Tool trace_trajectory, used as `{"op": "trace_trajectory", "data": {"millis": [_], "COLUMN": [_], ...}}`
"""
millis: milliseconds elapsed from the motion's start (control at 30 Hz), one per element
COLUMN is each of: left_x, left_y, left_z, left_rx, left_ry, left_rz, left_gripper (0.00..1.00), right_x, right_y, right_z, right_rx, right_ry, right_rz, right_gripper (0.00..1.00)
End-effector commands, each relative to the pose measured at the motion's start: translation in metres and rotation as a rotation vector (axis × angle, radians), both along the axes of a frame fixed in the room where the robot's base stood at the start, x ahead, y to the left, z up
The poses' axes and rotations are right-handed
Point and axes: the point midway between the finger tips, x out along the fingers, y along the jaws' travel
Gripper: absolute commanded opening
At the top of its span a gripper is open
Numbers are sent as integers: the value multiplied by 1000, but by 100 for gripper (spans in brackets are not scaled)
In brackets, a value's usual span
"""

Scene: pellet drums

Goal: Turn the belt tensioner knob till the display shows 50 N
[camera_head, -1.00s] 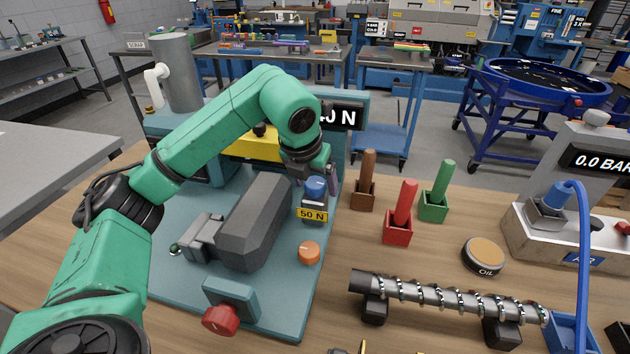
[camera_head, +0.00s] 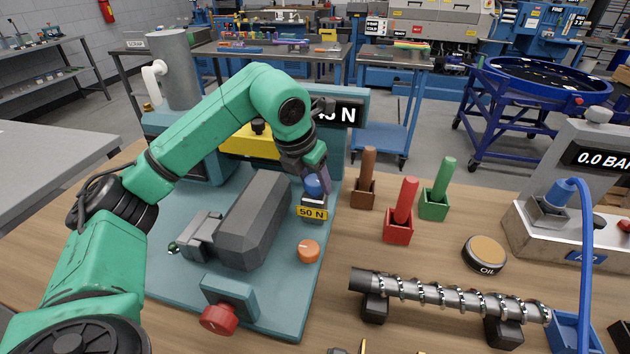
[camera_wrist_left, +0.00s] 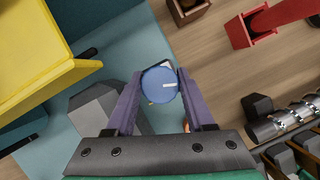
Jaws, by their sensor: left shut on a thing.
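The blue tensioner knob (camera_head: 313,186) stands on a dark block with a yellow "50 N" label (camera_head: 312,213) on the teal machine base. My left gripper (camera_head: 316,178) reaches down over it and is shut on it. In the left wrist view the round blue knob (camera_wrist_left: 160,85) sits between the two purple fingers, its white mark pointing right. The black display (camera_head: 340,113) behind shows white digits and an "N"; my arm partly hides the number, so I cannot read it fully. My right gripper is not in view.
An orange knob (camera_head: 308,251) and a red knob (camera_head: 219,319) are nearer on the same base, beside a grey motor housing (camera_head: 256,220). Brown (camera_head: 366,175), red (camera_head: 403,206) and green (camera_head: 440,188) handles in holders stand to the right. A screw shaft (camera_head: 445,297) lies in front.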

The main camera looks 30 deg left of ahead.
Motion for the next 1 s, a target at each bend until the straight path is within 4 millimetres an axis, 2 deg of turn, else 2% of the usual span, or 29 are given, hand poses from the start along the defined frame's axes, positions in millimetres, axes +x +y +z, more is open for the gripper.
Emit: {"op": "trace_trajectory", "data": {"millis": [500, 1000], "left_x": [1, 1], "left_y": [1, 0], "left_z": [2, 3], "left_rx": [-2, -1], "left_ry": [-6, -8], "left_rz": [-377, -490], "left_gripper": [0, 0], "right_x": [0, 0], "right_y": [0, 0], "right_z": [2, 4], "right_rx": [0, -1], "right_ry": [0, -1], "right_rz": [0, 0], "right_gripper": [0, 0]}}
